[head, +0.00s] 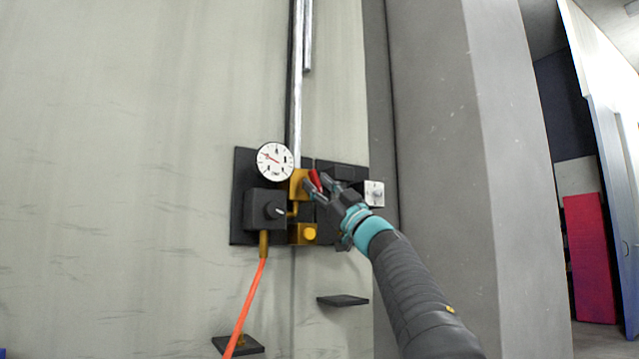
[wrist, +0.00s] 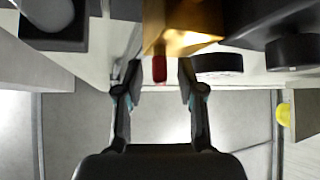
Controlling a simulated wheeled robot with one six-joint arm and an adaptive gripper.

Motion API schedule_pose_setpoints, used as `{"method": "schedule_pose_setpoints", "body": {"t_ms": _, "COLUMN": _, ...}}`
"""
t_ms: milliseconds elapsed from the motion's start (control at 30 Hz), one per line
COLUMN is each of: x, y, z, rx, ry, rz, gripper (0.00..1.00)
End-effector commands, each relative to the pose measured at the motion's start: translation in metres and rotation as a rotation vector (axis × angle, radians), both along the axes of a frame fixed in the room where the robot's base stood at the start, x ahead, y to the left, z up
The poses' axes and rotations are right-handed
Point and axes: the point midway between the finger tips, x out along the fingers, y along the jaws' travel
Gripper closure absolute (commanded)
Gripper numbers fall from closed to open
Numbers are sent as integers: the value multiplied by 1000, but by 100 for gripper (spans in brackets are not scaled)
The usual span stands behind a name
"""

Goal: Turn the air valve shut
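The air valve has a brass body (head: 297,184) on the dark wall panel, at the foot of a vertical metal pipe. Its short red handle (head: 315,180) sticks out toward my gripper (head: 317,184). In the wrist view the red handle (wrist: 159,69) points down from the brass block (wrist: 190,25). My gripper (wrist: 159,78) is open, with one finger on each side of the handle tip. A gap shows between the handle and each finger. In the head view the fingers partly cover the valve.
An orange hose (head: 246,308) hangs down. A small dark shelf (head: 343,300) juts out below.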

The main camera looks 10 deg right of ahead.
Motion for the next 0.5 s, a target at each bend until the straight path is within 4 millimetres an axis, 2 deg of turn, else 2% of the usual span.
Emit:
{"method": "schedule_pose_setpoints", "body": {"t_ms": 167, "x": 0, "y": 0, "z": 0, "rx": 0, "ry": 0, "rz": 0, "gripper": 61}}
{"method": "schedule_pose_setpoints", "body": {"t_ms": 200, "x": 0, "y": 0, "z": 0, "rx": 0, "ry": 0, "rz": 0, "gripper": 64}}
{"method": "schedule_pose_setpoints", "body": {"t_ms": 333, "x": 0, "y": 0, "z": 0, "rx": 0, "ry": 0, "rz": 0, "gripper": 96}}
{"method": "schedule_pose_setpoints", "body": {"t_ms": 367, "x": 0, "y": 0, "z": 0, "rx": 0, "ry": 0, "rz": 0, "gripper": 100}}
{"method": "schedule_pose_setpoints", "body": {"t_ms": 500, "x": 0, "y": 0, "z": 0, "rx": -1, "ry": 0, "rz": -1, "gripper": 100}}
